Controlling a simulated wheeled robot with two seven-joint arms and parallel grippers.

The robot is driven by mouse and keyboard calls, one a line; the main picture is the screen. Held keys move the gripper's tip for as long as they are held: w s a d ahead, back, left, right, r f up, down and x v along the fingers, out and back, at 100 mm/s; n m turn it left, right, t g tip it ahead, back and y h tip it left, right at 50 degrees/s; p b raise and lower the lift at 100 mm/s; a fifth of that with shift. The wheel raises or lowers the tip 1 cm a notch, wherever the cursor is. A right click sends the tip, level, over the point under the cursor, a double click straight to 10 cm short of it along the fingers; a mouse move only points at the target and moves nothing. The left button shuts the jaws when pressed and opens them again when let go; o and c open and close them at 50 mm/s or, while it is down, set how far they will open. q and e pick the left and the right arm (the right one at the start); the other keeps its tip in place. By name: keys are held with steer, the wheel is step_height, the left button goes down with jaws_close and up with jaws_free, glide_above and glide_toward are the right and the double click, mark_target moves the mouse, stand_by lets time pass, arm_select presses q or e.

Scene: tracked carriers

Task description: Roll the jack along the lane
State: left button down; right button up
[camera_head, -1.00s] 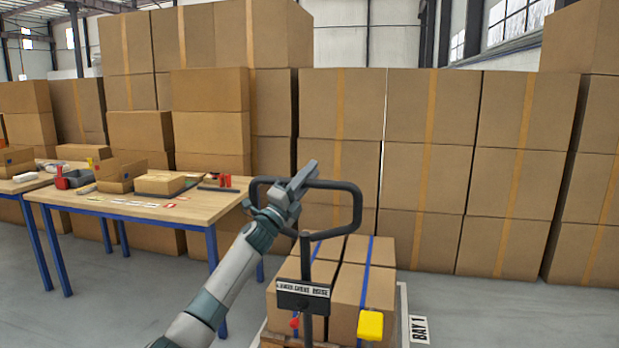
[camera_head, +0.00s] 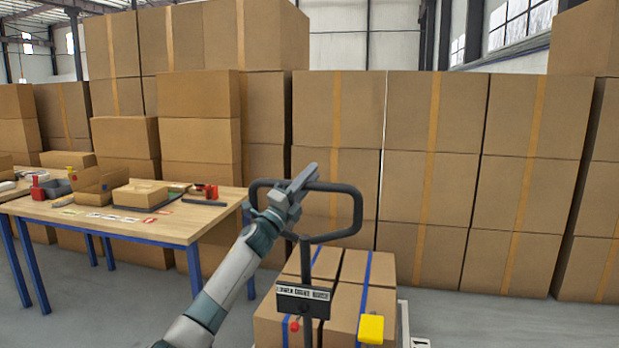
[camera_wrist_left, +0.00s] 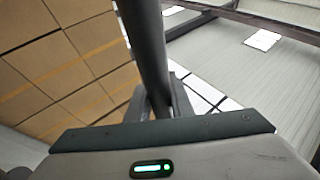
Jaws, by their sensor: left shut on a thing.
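The jack's dark loop handle (camera_head: 352,211) stands upright in front of me, with a label plate (camera_head: 303,299) and a yellow part (camera_head: 371,328) below it. My left gripper (camera_head: 302,184) is shut on the upper left part of the loop. In the left wrist view the dark handle bar (camera_wrist_left: 146,55) runs up from between the fingers. Strapped cartons (camera_head: 365,270) with blue bands sit low behind the handle, on the jack's load. The forks and wheels are hidden. My right gripper is not in view.
A wooden table (camera_head: 190,223) with blue legs stands at the left, carrying small boxes and tools. A wall of stacked cartons (camera_head: 430,180) spans the back. Grey floor (camera_head: 470,325) is open at the lower right.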

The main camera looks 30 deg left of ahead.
arm_select(q)
steer(key=shift+a, duration=0.15)
steer(key=c, duration=1.9)
jaws_free()
steer(key=shift+r, duration=0.1)
steer(key=o, duration=0.3)
steer(key=shift+w, duration=0.15)
steer(key=shift+o, duration=0.2)
steer(key=shift+w, duration=0.1)
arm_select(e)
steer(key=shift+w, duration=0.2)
